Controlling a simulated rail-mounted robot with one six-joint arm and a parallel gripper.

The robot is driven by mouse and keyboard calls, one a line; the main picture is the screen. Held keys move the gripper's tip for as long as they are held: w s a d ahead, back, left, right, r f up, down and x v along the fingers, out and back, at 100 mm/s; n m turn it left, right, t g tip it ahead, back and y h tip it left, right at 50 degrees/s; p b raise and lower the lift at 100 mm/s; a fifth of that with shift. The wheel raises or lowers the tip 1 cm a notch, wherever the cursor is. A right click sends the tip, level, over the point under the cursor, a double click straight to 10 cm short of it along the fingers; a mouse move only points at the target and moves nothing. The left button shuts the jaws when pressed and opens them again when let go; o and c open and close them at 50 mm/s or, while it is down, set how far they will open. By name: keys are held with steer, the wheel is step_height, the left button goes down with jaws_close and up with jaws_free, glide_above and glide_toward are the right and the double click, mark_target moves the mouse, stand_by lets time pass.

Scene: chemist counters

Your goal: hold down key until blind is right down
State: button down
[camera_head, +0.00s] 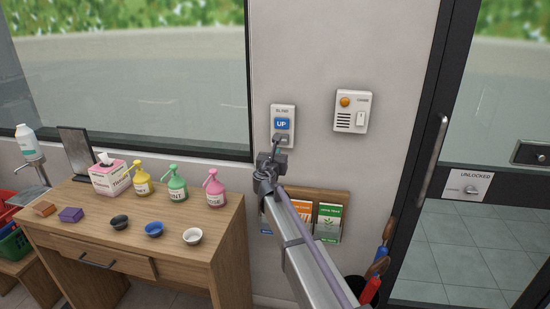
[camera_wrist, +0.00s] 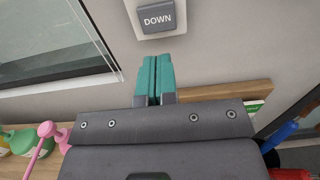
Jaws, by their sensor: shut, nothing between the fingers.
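The blind panel (camera_head: 283,110) is a white plate on the wall, labelled BLIND. Its blue UP key (camera_head: 281,124) shows clearly in the head view. The grey DOWN key (camera_wrist: 157,18) is at the top of the wrist view; in the head view my gripper is close in front of the panel's lower part. My gripper (camera_head: 277,148) is shut and empty, its teal fingertips (camera_wrist: 155,75) together and pointing at the wall. In the wrist view they appear just below the DOWN key, apart from it. The window (camera_head: 130,70) shows clear glass, with no blind visible across it.
A chime panel (camera_head: 352,112) with an orange button is to the right. A leaflet rack (camera_head: 310,198) hangs below. A wooden table (camera_head: 185,235) with pump bottles and bowls stands left. The door (camera_head: 440,130) with an UNLOCKED sign (camera_head: 467,186) is at right.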

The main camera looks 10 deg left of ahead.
mark_target(281, 143)
steer(key=w, duration=0.9)
steer(key=shift+w+d, duration=0.3)
steer(key=shift+d, duration=0.05)
